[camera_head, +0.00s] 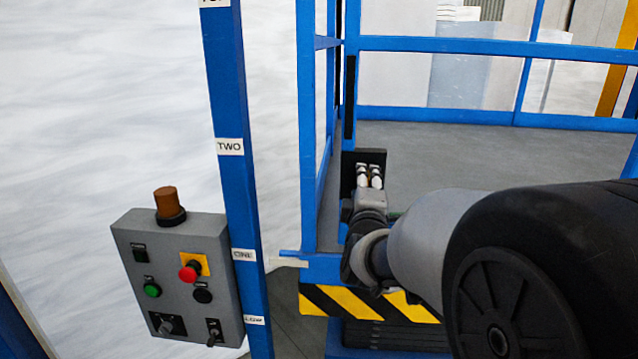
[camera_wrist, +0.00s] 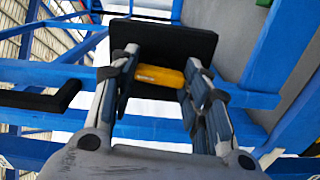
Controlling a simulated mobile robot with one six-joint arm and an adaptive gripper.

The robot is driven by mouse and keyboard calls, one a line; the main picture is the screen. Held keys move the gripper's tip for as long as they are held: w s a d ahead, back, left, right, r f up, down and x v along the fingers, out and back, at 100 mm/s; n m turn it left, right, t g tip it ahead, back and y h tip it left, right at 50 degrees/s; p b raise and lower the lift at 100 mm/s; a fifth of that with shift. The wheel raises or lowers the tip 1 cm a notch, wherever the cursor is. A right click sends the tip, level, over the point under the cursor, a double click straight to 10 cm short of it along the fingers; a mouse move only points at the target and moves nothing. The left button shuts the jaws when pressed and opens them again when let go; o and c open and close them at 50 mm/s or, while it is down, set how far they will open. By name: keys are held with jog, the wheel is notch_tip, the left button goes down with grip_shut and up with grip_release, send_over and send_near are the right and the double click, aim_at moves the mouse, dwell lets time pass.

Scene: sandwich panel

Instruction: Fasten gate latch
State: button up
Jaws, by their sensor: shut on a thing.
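A black latch plate (camera_wrist: 164,40) with a yellow cylindrical handle (camera_wrist: 158,76) is in the middle of the wrist view. My gripper (camera_wrist: 160,69) has one finger at each end of the yellow handle and is shut on it. In the head view my gripper (camera_head: 369,177) is at the black plate (camera_head: 348,165), beside a blue gate post (camera_head: 308,130). My wrist and arm hide the handle there. How the latch sits against its catch cannot be told.
A grey control box (camera_head: 180,280) with buttons hangs by a labelled blue post (camera_head: 228,130) at left. Blue rails (camera_head: 480,46) enclose a grey deck (camera_head: 500,155). A black-and-yellow striped edge (camera_head: 340,300) lies below my gripper. A black bracket (camera_wrist: 38,99) shows in the wrist view.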

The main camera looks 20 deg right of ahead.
jog(key=shift+n, duration=0.5)
jog(key=o, duration=1.1)
jog(key=shift+c, duration=0.2)
jog(key=v, duration=0.7)
jog(key=shift+s, duration=0.25)
jog(key=shift+a, duration=0.15)
